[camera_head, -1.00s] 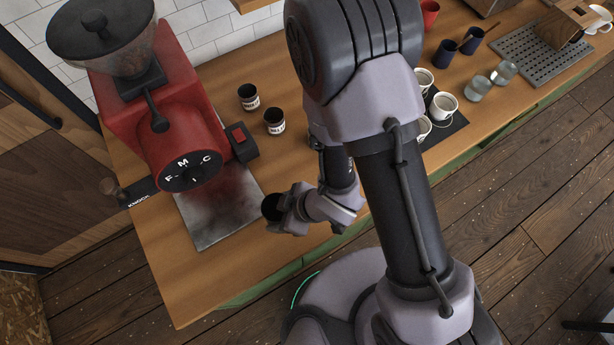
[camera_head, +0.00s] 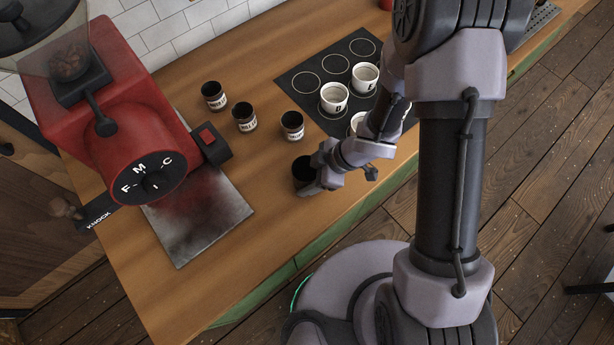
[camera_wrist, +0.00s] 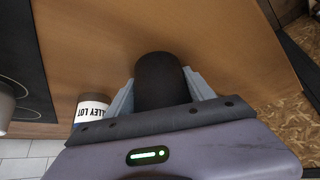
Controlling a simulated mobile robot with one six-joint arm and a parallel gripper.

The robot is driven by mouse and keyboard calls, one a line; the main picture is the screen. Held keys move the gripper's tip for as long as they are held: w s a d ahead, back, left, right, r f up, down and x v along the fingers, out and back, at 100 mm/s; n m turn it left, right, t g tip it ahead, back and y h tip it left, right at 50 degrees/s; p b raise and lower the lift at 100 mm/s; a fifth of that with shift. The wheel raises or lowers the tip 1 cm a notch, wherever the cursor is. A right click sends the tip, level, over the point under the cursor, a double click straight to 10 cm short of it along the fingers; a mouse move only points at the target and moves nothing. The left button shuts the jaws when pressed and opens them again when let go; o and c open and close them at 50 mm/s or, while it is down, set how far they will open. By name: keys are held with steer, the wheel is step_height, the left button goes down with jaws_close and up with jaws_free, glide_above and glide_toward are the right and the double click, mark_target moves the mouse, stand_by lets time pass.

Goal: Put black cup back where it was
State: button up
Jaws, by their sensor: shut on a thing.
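The black cup (camera_head: 303,172) is in my gripper (camera_head: 314,174), which is shut on it near the counter's front edge. In the wrist view the dark cup (camera_wrist: 160,80) sits between the two fingers of my gripper (camera_wrist: 161,92). I cannot tell whether its base touches the counter. Three dark labelled jars stand behind it: a left one (camera_head: 213,95), a middle one (camera_head: 244,116) and a right one (camera_head: 292,125) nearest the cup. A labelled jar (camera_wrist: 91,108) also shows left of my gripper in the wrist view.
A black mat (camera_head: 300,82) with ring outlines lies right of the jars and bears white cups (camera_head: 334,97). A red grinder (camera_head: 120,120) stands left over a stained metal tray (camera_head: 200,220). The wooden counter (camera_head: 265,195) is bare between tray and cup.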

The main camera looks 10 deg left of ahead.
steer(key=shift+r, duration=0.15)
steer(key=o, duration=1.6)
